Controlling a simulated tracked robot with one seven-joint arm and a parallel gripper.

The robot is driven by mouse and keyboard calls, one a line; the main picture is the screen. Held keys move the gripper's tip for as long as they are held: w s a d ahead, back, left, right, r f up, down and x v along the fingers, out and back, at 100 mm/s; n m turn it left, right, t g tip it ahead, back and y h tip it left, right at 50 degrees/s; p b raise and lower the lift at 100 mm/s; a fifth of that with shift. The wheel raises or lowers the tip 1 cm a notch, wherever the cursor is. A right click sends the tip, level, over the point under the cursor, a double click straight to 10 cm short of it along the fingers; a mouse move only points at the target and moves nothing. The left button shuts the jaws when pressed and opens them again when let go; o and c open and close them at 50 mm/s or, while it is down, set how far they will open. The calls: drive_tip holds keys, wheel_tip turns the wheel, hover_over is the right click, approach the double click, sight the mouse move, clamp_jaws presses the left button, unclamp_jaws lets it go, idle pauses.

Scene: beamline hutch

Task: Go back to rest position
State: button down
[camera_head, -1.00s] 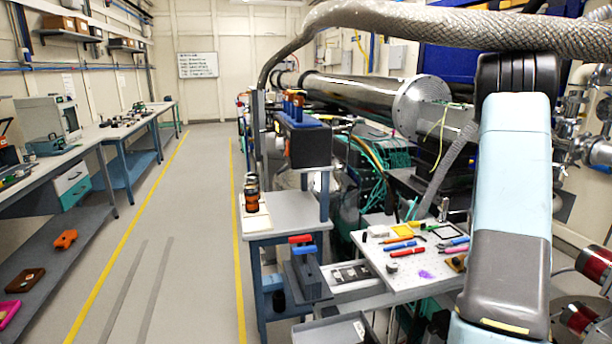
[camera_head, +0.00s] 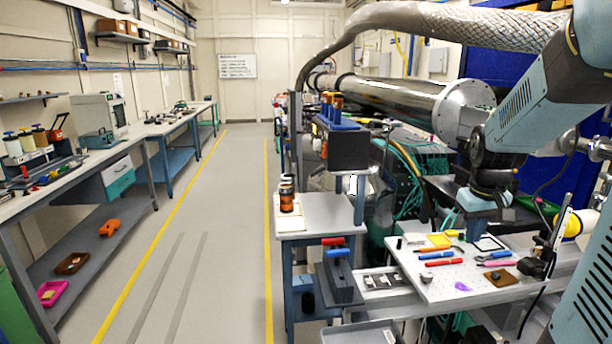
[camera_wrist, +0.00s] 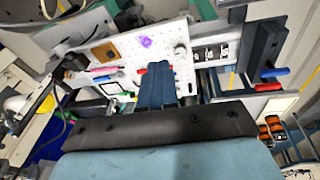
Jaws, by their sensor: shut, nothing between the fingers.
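My arm comes in from the right in the head view and bends down over the white perforated board (camera_head: 425,286). My gripper (camera_head: 478,214) points downward above the board's back part. In the wrist view my gripper (camera_wrist: 155,70) shows as two blue fingers shut together with nothing between them. Red, blue and pink tools lie on the board, among them a red-handled tool (camera_head: 443,262) and a blue-handled tool (camera_head: 436,254). A purple patch (camera_head: 462,286) and a brown square piece (camera_head: 502,278) are also on it.
A steel beam pipe (camera_head: 400,97) and a braided hose (camera_head: 440,20) run behind the board. A small table (camera_head: 322,209) with orange-brown bottles (camera_head: 287,197) stands to its left. The aisle floor (camera_head: 225,235) is clear. Workbenches (camera_head: 165,130) line the left wall.

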drive_tip(key=s+a+r+t, duration=0.1)
drive_tip(key=s+a+r, duration=0.3)
drive_tip(key=s+a, duration=0.3)
drive_tip(key=s+a+r+t+y, duration=0.1)
drive_tip(key=s+a+r+t, duration=0.1)
drive_tip(key=s+a+r, duration=0.2)
drive_tip(key=shift+s+a+r+t, duration=0.35)
drive_tip(key=shift+s+a, duration=1.05)
drive_tip(key=shift+s, duration=0.8)
